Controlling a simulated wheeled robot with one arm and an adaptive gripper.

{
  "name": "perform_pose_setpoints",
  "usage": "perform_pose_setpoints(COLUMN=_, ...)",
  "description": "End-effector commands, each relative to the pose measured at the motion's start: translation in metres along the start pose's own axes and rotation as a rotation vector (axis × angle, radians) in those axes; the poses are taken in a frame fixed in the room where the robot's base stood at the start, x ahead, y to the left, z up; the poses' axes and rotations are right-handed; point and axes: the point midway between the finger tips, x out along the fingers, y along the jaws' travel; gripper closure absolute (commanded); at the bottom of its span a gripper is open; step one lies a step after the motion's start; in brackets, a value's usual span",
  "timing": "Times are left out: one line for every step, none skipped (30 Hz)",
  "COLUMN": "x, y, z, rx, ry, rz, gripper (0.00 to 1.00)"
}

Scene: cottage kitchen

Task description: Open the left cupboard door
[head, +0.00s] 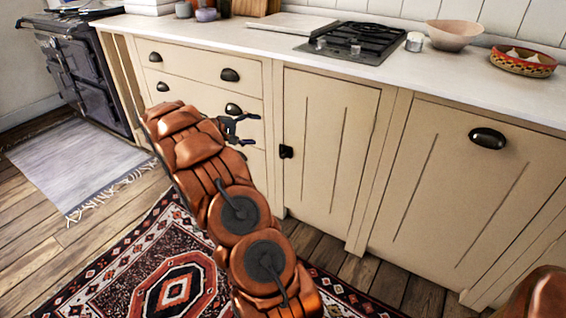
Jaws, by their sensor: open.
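The left cupboard door (326,146) is a cream panelled door below the hob, and it is shut. Its small black knob (286,152) is near its left edge, about halfway up. My gripper (256,130) is open and empty, in front of the drawers, a little left of and above the knob in the picture. It appears apart from the knob; the exact depth between them is hard to tell. My copper-coloured arm hides part of the lower drawers.
Cream drawers (203,62) with black cup handles are left of the door. A wider panel (468,190) with a cup handle (487,138) is to the right. The worktop (250,35) carries a hob (355,42) and bowls. A patterned rug (120,262) lies on the wooden floor.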

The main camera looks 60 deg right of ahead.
Motion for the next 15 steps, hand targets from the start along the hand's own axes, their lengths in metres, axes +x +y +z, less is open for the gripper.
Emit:
perform_pose_setpoints(x=0.015, y=-0.018, z=-0.012, rx=0.005, ry=0.000, rz=0.022, gripper=0.21)
perform_pose_setpoints(x=0.022, y=-0.023, z=-0.018, rx=0.007, ry=0.001, rz=0.038, gripper=0.21)
perform_pose_setpoints(x=0.031, y=-0.030, z=-0.025, rx=0.012, ry=0.003, rz=0.057, gripper=0.21)
perform_pose_setpoints(x=0.037, y=-0.035, z=-0.030, rx=0.015, ry=0.005, rz=0.072, gripper=0.21)
perform_pose_setpoints(x=0.044, y=-0.042, z=-0.036, rx=0.018, ry=0.006, rz=0.086, gripper=0.21)
perform_pose_setpoints(x=0.053, y=-0.049, z=-0.043, rx=0.026, ry=0.008, rz=0.104, gripper=0.21)
perform_pose_setpoints(x=0.059, y=-0.054, z=-0.048, rx=0.030, ry=0.011, rz=0.119, gripper=0.21)
perform_pose_setpoints(x=0.066, y=-0.060, z=-0.053, rx=0.032, ry=0.012, rz=0.133, gripper=0.21)
perform_pose_setpoints(x=0.075, y=-0.070, z=-0.059, rx=0.035, ry=0.014, rz=0.151, gripper=0.21)
perform_pose_setpoints(x=0.081, y=-0.075, z=-0.063, rx=0.041, ry=0.017, rz=0.165, gripper=0.21)
perform_pose_setpoints(x=0.087, y=-0.081, z=-0.068, rx=0.048, ry=0.019, rz=0.178, gripper=0.21)
perform_pose_setpoints(x=0.096, y=-0.090, z=-0.073, rx=0.051, ry=0.022, rz=0.195, gripper=0.21)
perform_pose_setpoints(x=0.102, y=-0.097, z=-0.077, rx=0.053, ry=0.024, rz=0.209, gripper=0.21)
perform_pose_setpoints(x=0.109, y=-0.103, z=-0.080, rx=0.058, ry=0.025, rz=0.221, gripper=0.21)
perform_pose_setpoints(x=0.117, y=-0.112, z=-0.085, rx=0.066, ry=0.029, rz=0.238, gripper=0.21)
